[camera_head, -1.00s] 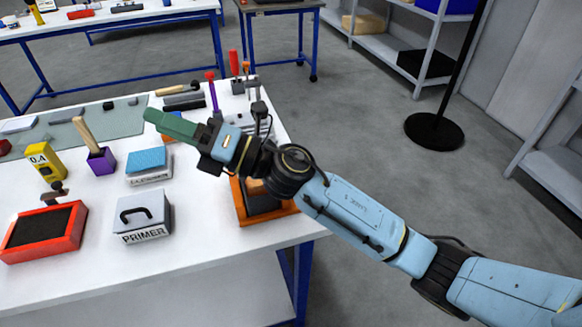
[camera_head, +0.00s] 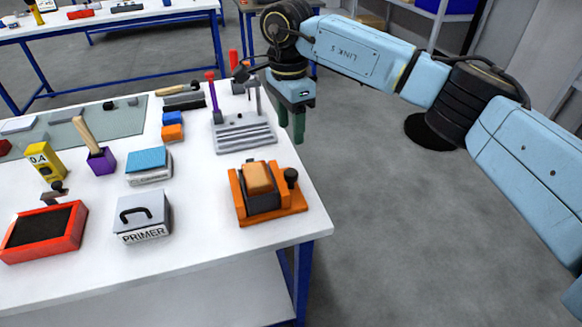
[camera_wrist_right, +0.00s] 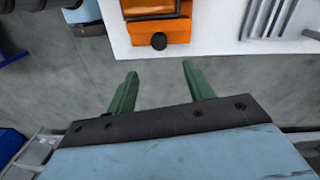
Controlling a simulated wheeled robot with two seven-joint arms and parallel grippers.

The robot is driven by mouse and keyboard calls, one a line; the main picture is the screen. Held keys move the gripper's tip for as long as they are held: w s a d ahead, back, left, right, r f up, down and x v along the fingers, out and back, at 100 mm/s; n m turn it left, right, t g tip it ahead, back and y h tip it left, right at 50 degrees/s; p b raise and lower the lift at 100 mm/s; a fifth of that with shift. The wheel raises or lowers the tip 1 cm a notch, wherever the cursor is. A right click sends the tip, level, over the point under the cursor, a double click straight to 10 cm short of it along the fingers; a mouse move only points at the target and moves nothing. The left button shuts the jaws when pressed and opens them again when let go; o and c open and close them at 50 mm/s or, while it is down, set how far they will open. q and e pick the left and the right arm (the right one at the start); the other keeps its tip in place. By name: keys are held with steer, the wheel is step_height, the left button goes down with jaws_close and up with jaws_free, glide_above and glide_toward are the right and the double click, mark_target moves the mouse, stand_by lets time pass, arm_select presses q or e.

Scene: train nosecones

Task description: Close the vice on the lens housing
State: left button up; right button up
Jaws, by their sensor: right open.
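The orange vice (camera_head: 282,207) stands near the right edge of the white table, with a dark round knob (camera_head: 291,176) on its right side. A tan block (camera_head: 258,176), apparently the lens housing, sits in it above a dark part; I cannot tell whether the jaws touch it. My right gripper (camera_head: 291,126) has green fingers pointing down, apart and empty, behind the vice by the table's right edge. In the right wrist view the fingers (camera_wrist_right: 160,70) are spread over floor, with the vice (camera_wrist_right: 174,28) and knob (camera_wrist_right: 159,41) beyond them. My left gripper is out of view.
A grey slotted fixture (camera_head: 245,136) stands behind the vice, close to my right gripper. A PRIMER box (camera_head: 142,216), blue sanding block (camera_head: 147,161) and red tray (camera_head: 44,232) lie to the left. Open floor lies right of the table.

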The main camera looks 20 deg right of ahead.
mark_target(291, 172)
steer(key=f, duration=1.2)
steer(key=shift+s, duration=0.3)
steer(key=c, duration=1)
steer(key=shift+o, duration=0.2)
steer(key=shift+m, duration=3)
steer(key=o, duration=1)
steer(key=shift+c, duration=0.2)
